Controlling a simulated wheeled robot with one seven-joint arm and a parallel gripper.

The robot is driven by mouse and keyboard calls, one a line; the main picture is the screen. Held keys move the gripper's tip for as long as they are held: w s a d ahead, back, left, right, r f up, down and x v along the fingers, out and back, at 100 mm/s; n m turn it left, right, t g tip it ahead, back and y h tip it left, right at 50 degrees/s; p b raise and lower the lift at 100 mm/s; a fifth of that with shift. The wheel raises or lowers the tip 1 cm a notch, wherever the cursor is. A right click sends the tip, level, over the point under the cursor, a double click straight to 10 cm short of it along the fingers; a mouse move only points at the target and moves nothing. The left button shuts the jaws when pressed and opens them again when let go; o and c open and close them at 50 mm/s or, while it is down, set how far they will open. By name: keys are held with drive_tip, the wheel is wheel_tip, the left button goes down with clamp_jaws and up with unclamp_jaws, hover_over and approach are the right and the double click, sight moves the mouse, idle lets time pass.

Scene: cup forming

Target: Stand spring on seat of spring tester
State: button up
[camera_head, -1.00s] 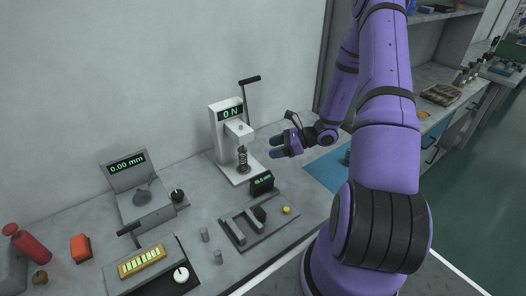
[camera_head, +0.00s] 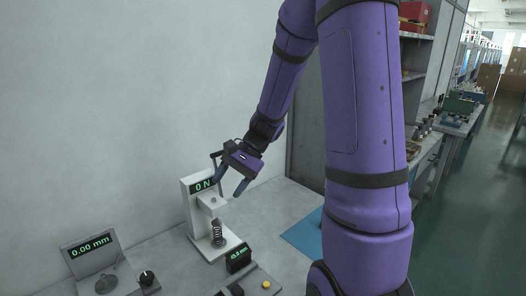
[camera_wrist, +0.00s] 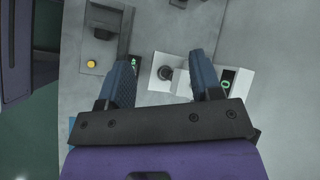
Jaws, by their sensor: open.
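The spring tester (camera_head: 191,212) is a white stand with a display reading 0 N and a lever at its back. The dark coil spring (camera_head: 217,233) stands upright on the tester's seat, below its head. My gripper (camera_head: 229,184) is open and empty, above and beside the tester's head, apart from the spring, with its fingers pointing down. In the wrist view my gripper (camera_wrist: 160,67) has its fingers wide apart, with part of the white tester (camera_wrist: 239,84) behind and beside the right finger.
A small black display box (camera_head: 238,259) stands in front of the tester, near a yellow button (camera_head: 266,284). A grey gauge (camera_head: 93,260) reading 0.00 mm is at left. A blue mat (camera_head: 303,236) lies to the right. The wall is close behind the tester.

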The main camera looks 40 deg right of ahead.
drive_tip(key=s+a+r+n+t+h, duration=0.2)
drive_tip(key=s+r+n+h, duration=0.2)
drive_tip(key=s+r+n, duration=0.2)
drive_tip(key=s+a+r+n+t+h, duration=0.2)
drive_tip(key=s+r+n, duration=0.4)
drive_tip(key=s+r, duration=0.5)
drive_tip(key=shift+s+a+h, duration=0.65)
drive_tip(key=shift+s+h, duration=0.2)
drive_tip(key=shift+h, duration=0.15)
